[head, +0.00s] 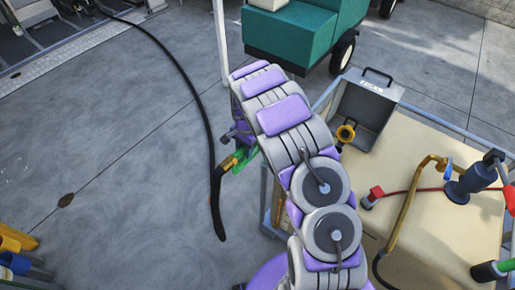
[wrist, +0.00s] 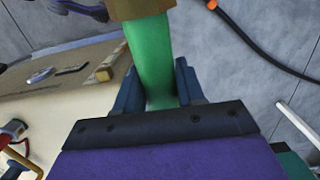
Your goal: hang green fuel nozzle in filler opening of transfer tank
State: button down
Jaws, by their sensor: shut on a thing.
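My gripper (head: 238,138) is shut on the green fuel nozzle (head: 243,160), held in the air left of the tank. The nozzle has a yellow-brown part, and a black hose (head: 216,200) hangs below it. In the wrist view the green nozzle body (wrist: 150,50) runs between the two dark fingers of my gripper (wrist: 157,82), with a brown part at the top edge. The beige transfer tank (head: 415,140) stands to the right in the head view and at the left in the wrist view (wrist: 50,115). A yellow ring fitting (head: 346,132) shows by its box; I cannot tell if this is the filler opening.
An open grey metal box (head: 365,105) sits at the tank's far corner. A teal cart (head: 305,35) and a white post (head: 220,40) are behind. Floor at left is mostly clear.

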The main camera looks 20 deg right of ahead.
jog(key=shift+r+p, duration=1.2)
jog(key=shift+r, duration=3.1)
